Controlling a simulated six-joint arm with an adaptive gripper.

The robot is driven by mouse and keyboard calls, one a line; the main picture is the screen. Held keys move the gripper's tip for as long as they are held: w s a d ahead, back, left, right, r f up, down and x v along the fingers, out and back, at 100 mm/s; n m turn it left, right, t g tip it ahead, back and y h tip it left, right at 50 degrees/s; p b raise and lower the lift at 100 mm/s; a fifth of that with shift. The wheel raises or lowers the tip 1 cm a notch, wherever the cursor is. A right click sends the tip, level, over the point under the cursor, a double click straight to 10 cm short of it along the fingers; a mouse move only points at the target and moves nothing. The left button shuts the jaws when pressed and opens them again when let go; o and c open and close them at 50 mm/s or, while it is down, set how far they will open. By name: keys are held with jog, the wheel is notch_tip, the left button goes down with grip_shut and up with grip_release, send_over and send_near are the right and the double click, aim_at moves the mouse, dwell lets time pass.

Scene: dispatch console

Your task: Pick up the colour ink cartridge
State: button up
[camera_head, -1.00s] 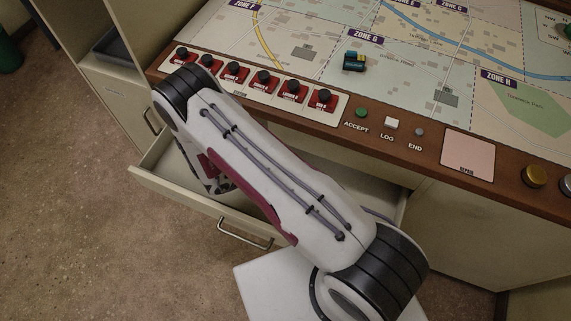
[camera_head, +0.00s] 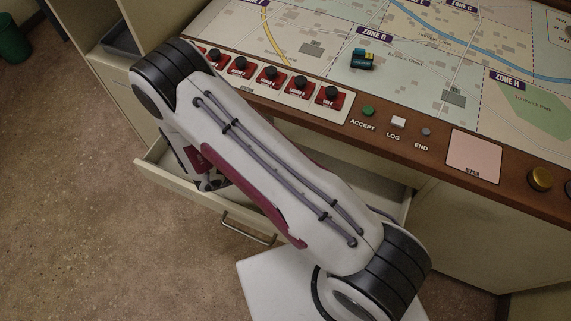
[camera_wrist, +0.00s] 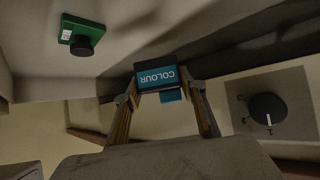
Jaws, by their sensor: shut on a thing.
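The colour ink cartridge (camera_wrist: 157,77) is a dark block with a teal label reading COLOUR, upside down in the wrist view. It sits between the fingertips of my gripper (camera_wrist: 163,92), which is shut on it. In the head view my own arm hides the cartridge. Part of my gripper's end (camera_head: 205,178) shows there over the left part of the open drawer (camera_head: 389,205).
In the wrist view a green block with a black knob (camera_wrist: 82,36) sits on a pale surface, and a black round knob (camera_wrist: 268,110) is on a grey plate.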

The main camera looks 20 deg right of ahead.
jog(key=shift+r, duration=3.75)
